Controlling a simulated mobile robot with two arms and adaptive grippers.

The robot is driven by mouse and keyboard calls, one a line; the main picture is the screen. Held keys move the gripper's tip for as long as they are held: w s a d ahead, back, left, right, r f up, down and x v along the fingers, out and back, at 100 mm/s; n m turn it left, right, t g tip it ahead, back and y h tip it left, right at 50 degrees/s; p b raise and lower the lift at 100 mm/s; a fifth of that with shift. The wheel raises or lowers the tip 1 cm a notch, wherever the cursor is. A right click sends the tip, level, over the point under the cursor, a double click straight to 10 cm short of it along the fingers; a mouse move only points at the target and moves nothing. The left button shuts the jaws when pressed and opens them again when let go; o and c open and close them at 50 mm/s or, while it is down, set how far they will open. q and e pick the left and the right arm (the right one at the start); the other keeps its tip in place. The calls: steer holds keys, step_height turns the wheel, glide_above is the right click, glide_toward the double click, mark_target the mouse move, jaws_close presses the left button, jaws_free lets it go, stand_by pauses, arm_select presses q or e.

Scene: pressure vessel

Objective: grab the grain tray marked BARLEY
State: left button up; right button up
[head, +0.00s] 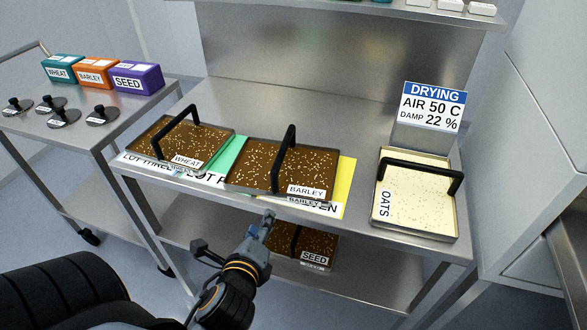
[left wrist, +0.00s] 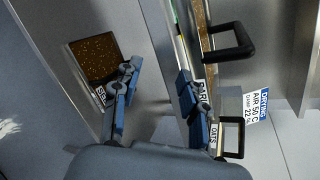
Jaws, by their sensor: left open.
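The BARLEY tray (head: 262,166) is a shallow metal tray of brown grain with a black bar handle (head: 284,158). It lies at the front middle of the metal bench, over green and yellow sheets. Its label (head: 306,190) faces front. My left gripper (head: 236,240) is in front of the bench edge, below and apart from this tray. In the left wrist view its two fingers (left wrist: 160,85) are spread with nothing between them. The tray's handle shows at the upper right there (left wrist: 232,42). My right gripper is not in view.
The WHEAT tray (head: 176,142) lies left of BARLEY, the OATS tray (head: 418,200) at the right. A SEED tray (head: 318,246) sits on the lower shelf. A drying sign (head: 433,106) stands behind OATS. A cart with boxes (head: 92,75) stands left.

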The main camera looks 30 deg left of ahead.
arm_select(q)
step_height(320, 180, up, 7)
steer(key=w+d+m+t, duration=0.1)
steer(key=m+t, duration=0.3)
steer(key=m, duration=0.6)
steer(key=m+p, duration=0.1)
steer(key=p, duration=0.1)
glide_toward(282, 149)
steer(key=w, duration=0.1)
steer(key=w+f, duration=0.1)
steer(key=w, duration=0.2)
steer(key=shift+a+f, duration=0.4)
steer(key=shift+a+r+b+x, duration=0.15)
steer(key=shift+b+x, duration=0.05)
steer(key=shift+x, duration=1.3)
steer(key=shift+a+r+b+x, duration=0.1)
steer(key=shift+b+x, duration=0.1)
steer(key=shift+x, duration=1.25)
steer(key=shift+s, duration=0.1)
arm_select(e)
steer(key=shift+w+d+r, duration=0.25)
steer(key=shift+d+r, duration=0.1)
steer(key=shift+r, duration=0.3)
arm_select(q)
jaws_close()
steer(key=shift+r, duration=0.15)
